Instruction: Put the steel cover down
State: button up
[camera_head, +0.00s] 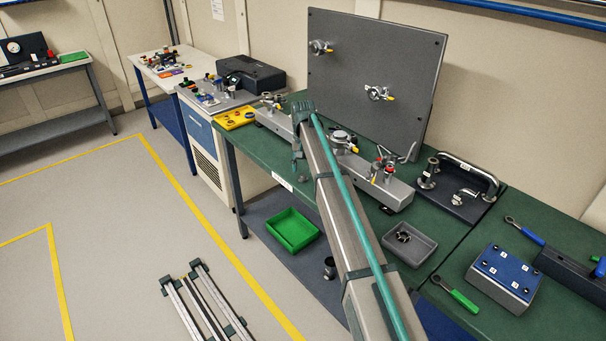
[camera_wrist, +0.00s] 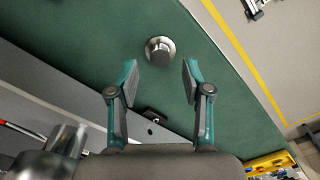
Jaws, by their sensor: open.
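A small round steel piece, which looks like the steel cover (camera_wrist: 160,49), rests on the green bench top (camera_wrist: 225,85) in the wrist view. It has a wide disc and a shiny raised middle. My gripper (camera_wrist: 160,78) is open and empty. Its two teal and grey fingers are spread apart, and the cover shows just beyond their tips, between their lines, touching neither. In the head view my gripper (camera_head: 298,158) hangs at the bench's front edge.
A long grey beam with steel fittings (camera_head: 398,192) lies on the bench behind my arm. An upright grey panel (camera_head: 345,65) stands at the back. A yellow tray (camera_head: 235,118) is to the left. A grey bin (camera_head: 418,252) is to the right. Bare bench surrounds the cover.

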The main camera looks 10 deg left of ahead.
aim_at(303, 175)
notch_tip(303, 175, up, 9)
jog(key=b, duration=0.2)
dwell(0.3)
